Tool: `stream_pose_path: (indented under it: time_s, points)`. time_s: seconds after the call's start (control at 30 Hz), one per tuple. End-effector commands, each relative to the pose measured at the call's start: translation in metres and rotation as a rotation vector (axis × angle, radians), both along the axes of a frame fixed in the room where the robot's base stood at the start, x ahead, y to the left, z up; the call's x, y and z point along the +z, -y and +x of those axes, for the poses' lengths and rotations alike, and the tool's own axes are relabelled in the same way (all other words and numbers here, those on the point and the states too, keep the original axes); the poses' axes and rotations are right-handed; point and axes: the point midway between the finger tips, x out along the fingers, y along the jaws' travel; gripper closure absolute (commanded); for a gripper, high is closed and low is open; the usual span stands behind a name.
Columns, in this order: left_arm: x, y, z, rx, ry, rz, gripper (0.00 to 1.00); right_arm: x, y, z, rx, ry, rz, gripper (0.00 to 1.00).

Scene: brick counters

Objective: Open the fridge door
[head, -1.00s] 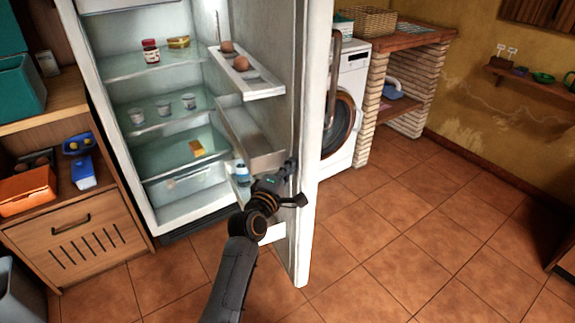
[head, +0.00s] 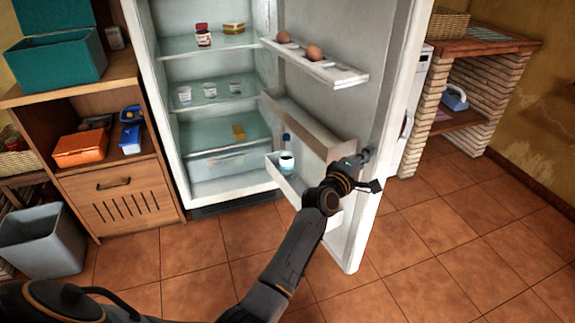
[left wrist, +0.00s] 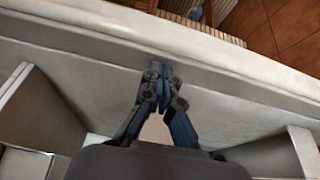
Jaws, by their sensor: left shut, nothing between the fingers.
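The white fridge (head: 160,120) stands open, with lit shelves holding jars, cups and other food. Its door (head: 386,135) is swung out to the right, with its inner side and shelves facing me. My left gripper (head: 368,156) is shut and empty at the inner side of the door, near its free edge. In the left wrist view the shut fingertips (left wrist: 158,72) are at the door's inner panel (left wrist: 230,92), between door shelves; exact contact is hard to tell. The right gripper is not in view.
A wooden cabinet (head: 125,205) with an orange box (head: 80,149) and a grey bin (head: 42,240) stand at the left. A brick counter (head: 480,100) stands behind the door at the right. The tiled floor (head: 470,250) at the right is clear.

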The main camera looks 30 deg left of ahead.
Motion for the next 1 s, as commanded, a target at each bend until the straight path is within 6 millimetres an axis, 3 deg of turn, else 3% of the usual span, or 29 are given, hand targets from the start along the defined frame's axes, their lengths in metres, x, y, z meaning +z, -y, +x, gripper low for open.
stream_pose_path:
  time_s: [0.27, 0.7, 1.0]
  points:
    - [0.000, -0.001, -0.007, 0.000, 0.000, -0.001, 1.00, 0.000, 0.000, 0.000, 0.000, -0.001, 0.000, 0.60]
    - [-0.001, -0.017, -0.088, 0.001, -0.001, -0.001, 1.00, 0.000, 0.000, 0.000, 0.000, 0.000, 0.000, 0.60]
    - [0.000, -0.022, -0.118, 0.000, 0.000, -0.001, 1.00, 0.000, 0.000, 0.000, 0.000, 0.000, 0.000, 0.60]
